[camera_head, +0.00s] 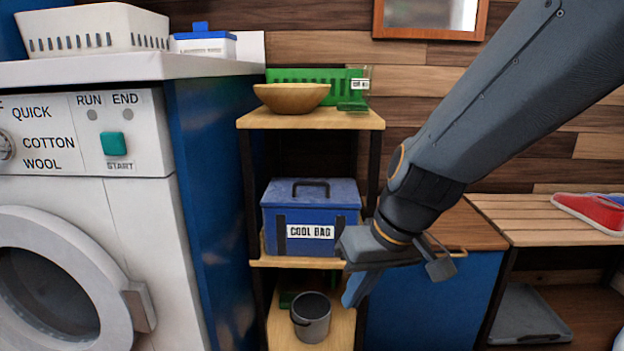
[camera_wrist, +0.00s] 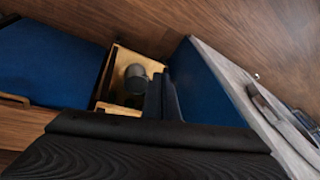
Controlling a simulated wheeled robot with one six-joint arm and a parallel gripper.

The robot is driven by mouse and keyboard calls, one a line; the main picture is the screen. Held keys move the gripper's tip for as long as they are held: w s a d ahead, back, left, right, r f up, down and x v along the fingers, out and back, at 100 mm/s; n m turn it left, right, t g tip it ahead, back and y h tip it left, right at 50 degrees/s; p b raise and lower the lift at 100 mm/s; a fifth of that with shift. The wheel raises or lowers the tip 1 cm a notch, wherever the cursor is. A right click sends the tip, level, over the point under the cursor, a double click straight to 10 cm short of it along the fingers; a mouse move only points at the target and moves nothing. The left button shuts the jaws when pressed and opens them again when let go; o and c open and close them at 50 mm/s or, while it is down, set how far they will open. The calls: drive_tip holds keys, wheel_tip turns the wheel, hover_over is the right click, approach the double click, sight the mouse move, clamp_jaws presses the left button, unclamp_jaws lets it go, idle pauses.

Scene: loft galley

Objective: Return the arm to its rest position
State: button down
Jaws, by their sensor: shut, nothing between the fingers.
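My arm reaches in from the upper right of the head view. My gripper (camera_head: 354,298) hangs down in front of the right side of the wooden shelf unit (camera_head: 330,118). Its blue fingers are closed together and hold nothing. In the wrist view the two dark fingers (camera_wrist: 163,97) lie side by side at the centre. The gripper covers the right edge of the middle shelf and is near the right front corner of the blue cool bag (camera_head: 328,205). I cannot tell whether they touch.
A grey cup (camera_head: 311,317) stands on the bottom shelf, also in the wrist view (camera_wrist: 136,78). A wooden bowl (camera_head: 291,97) sits on top. The washing machine (camera_head: 90,230) is left; a slatted bench (camera_head: 525,215) with red shoes (camera_head: 590,212) is right.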

drive_tip(key=s+a+r+n+g+p, duration=0.1)
drive_tip(key=s+a+r+p, duration=0.15)
drive_tip(key=s, duration=0.35)
drive_tip(key=s+a+r+n+g+h+p, duration=0.1)
drive_tip(key=s+a+r, duration=0.15)
drive_tip(key=s, duration=0.25)
drive_tip(key=s+a+r+n+g+p, duration=0.1)
drive_tip(key=s+a, duration=0.3)
drive_tip(key=s, duration=0.2)
drive_tip(key=d+r+m+h+p, duration=0.1)
drive_tip(key=d+r+m+p, duration=0.2)
drive_tip(key=d+r+p, duration=0.7)
drive_tip(key=d+r+m+h+p, duration=0.1)
drive_tip(key=d+r+m+p, duration=0.2)
drive_tip(key=d+r+p, duration=0.8)
wheel_tip(320, 180, up, 7)
drive_tip(key=p, duration=1.6)
drive_tip(key=shift+m, duration=0.4)
